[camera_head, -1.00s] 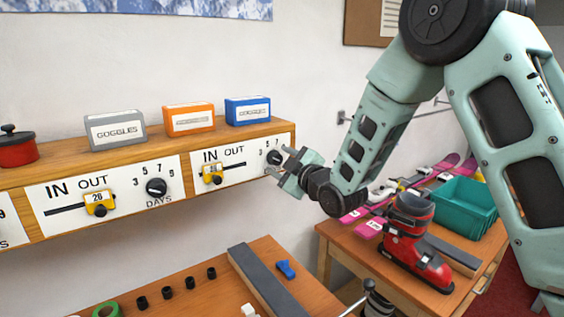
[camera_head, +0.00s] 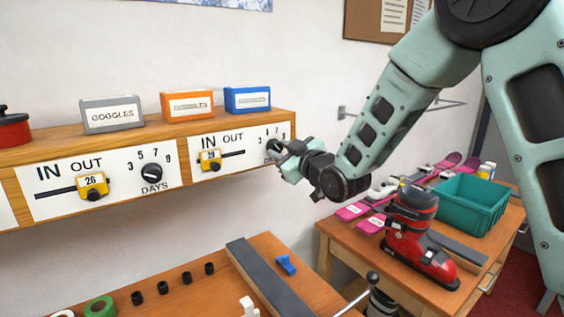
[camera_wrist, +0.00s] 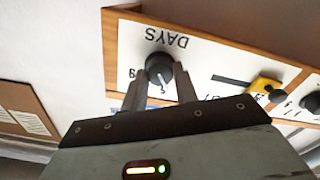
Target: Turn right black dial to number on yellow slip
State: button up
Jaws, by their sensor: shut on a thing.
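The right black dial (camera_wrist: 158,68) sits on the right white panel (camera_head: 236,164), with "DAYS" printed beside it. My gripper (camera_wrist: 160,85) is shut on this dial, one finger on each side in the wrist view. In the head view my gripper (camera_head: 282,154) covers much of the dial. I cannot make out a yellow slip. A yellow slider (camera_head: 210,160) sits on the same panel, its number too small to read.
The left panel has its own black dial (camera_head: 151,173) and a yellow slider (camera_head: 93,186) reading 26. Grey (camera_head: 111,115), orange (camera_head: 188,104) and blue (camera_head: 247,99) boxes stand on the shelf above. A red ski boot (camera_head: 412,240) and a teal crate (camera_head: 470,203) stand on the right bench.

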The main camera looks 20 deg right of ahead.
jog(key=m+b, duration=0.4)
jog(key=m, duration=0.1)
jog(key=shift+f+m, duration=0.2)
jog(key=shift+m, duration=0.1)
jog(key=m+b, duration=0.2)
jog(key=m, duration=0.3)
jog(key=shift+r+m+b, duration=0.1)
jog(key=shift+m+b, duration=0.25)
jog(key=shift+m, duration=0.05)
jog(key=o, duration=1)
jog(key=b+v, duration=0.4)
jog(key=v, duration=1.3)
jog(key=shift+s+r, duration=0.1)
jog(key=shift+s, duration=0.1)
